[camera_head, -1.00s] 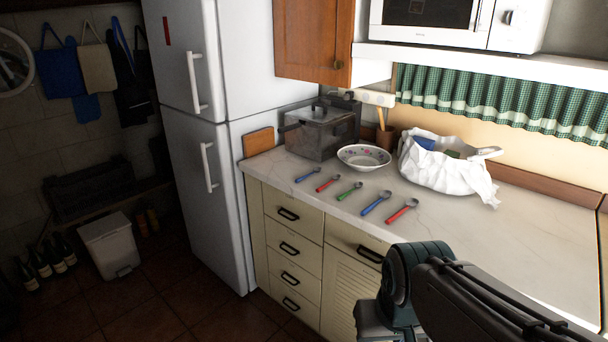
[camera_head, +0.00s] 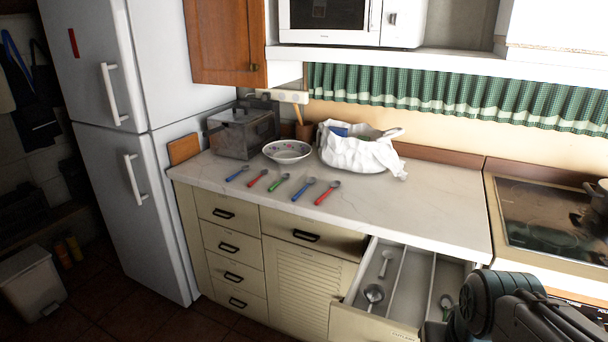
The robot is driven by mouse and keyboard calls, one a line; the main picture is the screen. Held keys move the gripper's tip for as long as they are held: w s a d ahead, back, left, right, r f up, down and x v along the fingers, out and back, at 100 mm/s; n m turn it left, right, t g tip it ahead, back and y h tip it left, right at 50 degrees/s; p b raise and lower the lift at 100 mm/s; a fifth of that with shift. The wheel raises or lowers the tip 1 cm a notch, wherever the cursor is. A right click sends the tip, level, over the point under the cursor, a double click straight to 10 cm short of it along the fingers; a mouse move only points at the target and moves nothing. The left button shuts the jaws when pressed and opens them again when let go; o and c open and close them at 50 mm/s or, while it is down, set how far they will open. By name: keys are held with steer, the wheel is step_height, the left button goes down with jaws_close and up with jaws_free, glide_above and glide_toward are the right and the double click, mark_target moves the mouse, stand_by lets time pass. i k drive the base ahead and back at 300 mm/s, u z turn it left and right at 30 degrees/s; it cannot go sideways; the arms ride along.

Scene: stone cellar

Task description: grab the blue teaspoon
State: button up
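Two blue-handled spoons lie on the pale marble counter (camera_head: 430,205), in a row of several spoons with coloured handles. One blue spoon (camera_head: 237,173) is at the left end and looks smaller. The other blue spoon (camera_head: 303,190) lies between a green spoon (camera_head: 279,183) and a red spoon (camera_head: 327,193). A second red spoon (camera_head: 257,179) is beside the left blue one. The spoons lie apart from each other. Part of my arm shows at the bottom right, well away from the spoons. My gripper cannot be seen.
An open drawer (camera_head: 398,285) with metal utensils juts out below the counter. Behind the spoons are a grey box (camera_head: 243,132), a patterned bowl (camera_head: 287,152) and a white bag (camera_head: 352,155). A fridge (camera_head: 105,150) stands left, a stove (camera_head: 540,210) right.

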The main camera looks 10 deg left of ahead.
mark_target(244, 168)
steer(key=u, duration=0.45)
steer(key=i, duration=0.3)
steer(key=u, duration=1.2)
steer(key=i, duration=1.8)
steer(key=z, duration=0.85)
steer(key=i, duration=0.5)
steer(key=z, duration=0.55)
